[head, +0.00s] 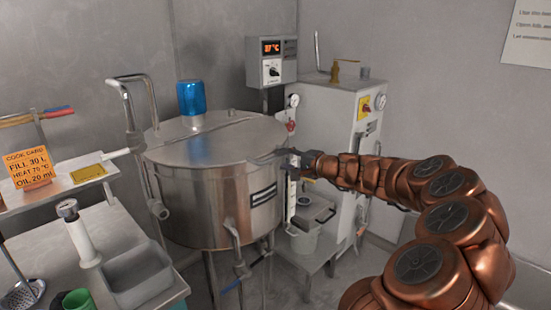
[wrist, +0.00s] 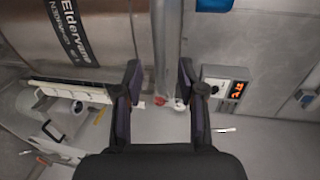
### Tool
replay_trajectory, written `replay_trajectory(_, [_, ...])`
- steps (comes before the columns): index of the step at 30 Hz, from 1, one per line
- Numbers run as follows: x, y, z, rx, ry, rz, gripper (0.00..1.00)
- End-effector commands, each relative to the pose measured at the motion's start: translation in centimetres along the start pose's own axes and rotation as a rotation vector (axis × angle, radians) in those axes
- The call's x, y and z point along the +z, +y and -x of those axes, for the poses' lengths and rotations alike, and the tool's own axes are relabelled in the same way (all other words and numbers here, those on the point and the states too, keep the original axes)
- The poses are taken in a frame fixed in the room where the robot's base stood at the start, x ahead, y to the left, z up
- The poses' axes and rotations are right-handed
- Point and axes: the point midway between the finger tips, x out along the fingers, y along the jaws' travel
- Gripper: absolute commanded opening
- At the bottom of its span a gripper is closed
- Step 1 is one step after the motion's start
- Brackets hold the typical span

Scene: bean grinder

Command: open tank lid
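The steel tank (head: 205,200) stands in the middle of the head view. Its flat round lid (head: 215,142) lies closed on top. A small handle (head: 266,154) sticks out from the lid's right front edge. My gripper (head: 289,158) is at this handle, reaching in from the right. In the wrist view, my gripper (wrist: 160,90) has its two dark fingers wide apart. The lid's steel edge (wrist: 166,40) runs into the gap between them, seen nearly edge-on. I cannot tell whether either finger touches it.
A blue cap (head: 191,98) stands on the lid. A control box (head: 271,62) showing red digits is behind the tank, and a white cabinet (head: 335,110) is to the right. A bent pipe (head: 128,105) and a counter with a sink (head: 138,270) are at the left.

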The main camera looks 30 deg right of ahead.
Motion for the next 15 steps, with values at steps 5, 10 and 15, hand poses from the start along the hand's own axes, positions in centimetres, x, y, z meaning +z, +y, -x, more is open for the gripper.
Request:
replay_trajectory(5, [0.1,0.1,-2.5,0.003,-0.004,0.000,0.40])
replay_trajectory(10, [0.2,0.0,-4.1,0.002,-0.004,0.000,0.40])
replay_trajectory(15, [0.1,0.0,-4.9,0.001,-0.003,0.000,0.40])
